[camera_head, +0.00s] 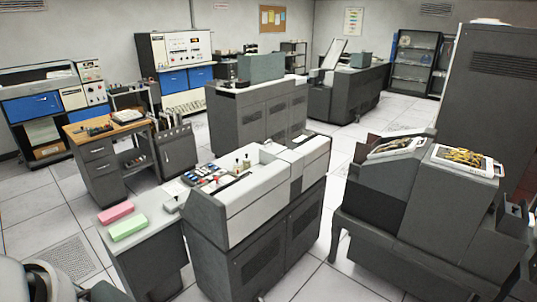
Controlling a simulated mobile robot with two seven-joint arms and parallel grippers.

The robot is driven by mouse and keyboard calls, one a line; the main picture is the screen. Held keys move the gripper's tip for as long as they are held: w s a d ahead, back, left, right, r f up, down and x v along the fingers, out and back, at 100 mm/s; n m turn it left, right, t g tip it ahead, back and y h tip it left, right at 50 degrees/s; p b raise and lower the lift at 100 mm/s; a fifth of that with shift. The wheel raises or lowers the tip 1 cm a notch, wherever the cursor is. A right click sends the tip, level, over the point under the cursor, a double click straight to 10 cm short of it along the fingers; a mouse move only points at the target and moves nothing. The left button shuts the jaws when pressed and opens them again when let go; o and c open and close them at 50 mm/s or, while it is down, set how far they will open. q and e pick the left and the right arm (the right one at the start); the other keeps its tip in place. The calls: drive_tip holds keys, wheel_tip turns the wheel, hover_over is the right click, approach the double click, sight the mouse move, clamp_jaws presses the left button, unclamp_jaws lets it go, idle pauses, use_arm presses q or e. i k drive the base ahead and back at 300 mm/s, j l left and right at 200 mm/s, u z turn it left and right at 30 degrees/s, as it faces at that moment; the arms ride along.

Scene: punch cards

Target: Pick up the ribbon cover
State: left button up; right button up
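I cannot pick out a ribbon cover with certainty in this view. At the right stands a dark grey machine (400,235) with two sloped tops. One top carries a white-framed panel (396,149), and the other carries a white-edged panel with a yellow and dark pattern (465,159). In the middle stands a long grey and white machine (262,205) with small coloured parts on its top. Rounded grey and white parts of my own arm show at the bottom left. Neither gripper can be made out.
A pink block (115,212) and a green block (128,227) lie on a light side table (160,222) left of the middle machine. A wooden-topped desk (75,135) stands at the left. Tiled floor is open between the middle and right machines.

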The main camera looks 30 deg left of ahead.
sight(171, 206)
drive_tip(key=u, duration=1.8)
drive_tip(key=i+l+z, duration=0.25)
drive_tip(key=i, duration=0.35)
drive_tip(key=i+z, duration=0.25)
drive_tip(key=i, duration=0.35)
